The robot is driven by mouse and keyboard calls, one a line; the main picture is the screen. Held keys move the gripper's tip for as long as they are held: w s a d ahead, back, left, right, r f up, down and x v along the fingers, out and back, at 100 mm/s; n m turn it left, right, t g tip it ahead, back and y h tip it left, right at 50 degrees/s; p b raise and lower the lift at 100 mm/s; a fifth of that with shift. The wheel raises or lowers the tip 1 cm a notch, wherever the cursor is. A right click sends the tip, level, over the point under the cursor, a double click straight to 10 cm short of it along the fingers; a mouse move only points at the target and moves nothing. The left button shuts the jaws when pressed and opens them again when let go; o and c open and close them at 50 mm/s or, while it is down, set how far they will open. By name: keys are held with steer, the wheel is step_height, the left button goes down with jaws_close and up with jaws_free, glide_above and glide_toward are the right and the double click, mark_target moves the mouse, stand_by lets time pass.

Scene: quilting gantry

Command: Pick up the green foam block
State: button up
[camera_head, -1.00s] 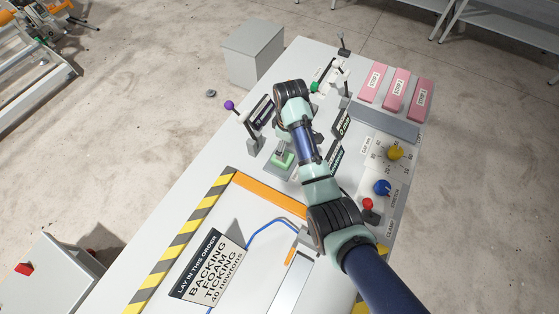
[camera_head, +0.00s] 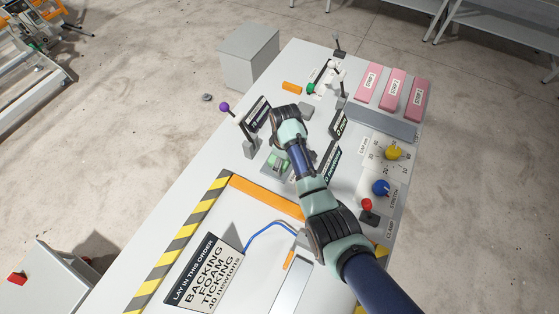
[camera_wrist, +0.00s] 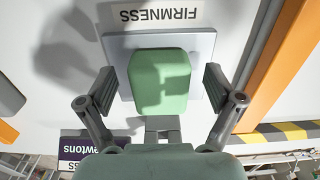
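The green foam block (camera_wrist: 160,80) lies on a light grey square plate (camera_wrist: 117,45) below the printed word FIRMNESS in the wrist view. My gripper (camera_wrist: 159,88) is open, with one finger on each side of the block. Gaps show between the fingers and the block's sides. A gripper shadow falls on the block. How high the fingertips are above the plate is hard to tell.
A purple-knobbed lever (camera_head: 225,107) and dark sign plates stand near my arm. Several pink blocks (camera_head: 393,95) lie at the far right. Yellow (camera_head: 394,153) and blue (camera_head: 381,188) knobs are to the right. An orange bar (camera_head: 266,197) edges the framed area.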

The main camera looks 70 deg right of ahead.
steer(key=c, duration=0.8)
step_height(320, 180, up, 20)
steer(key=p, duration=1)
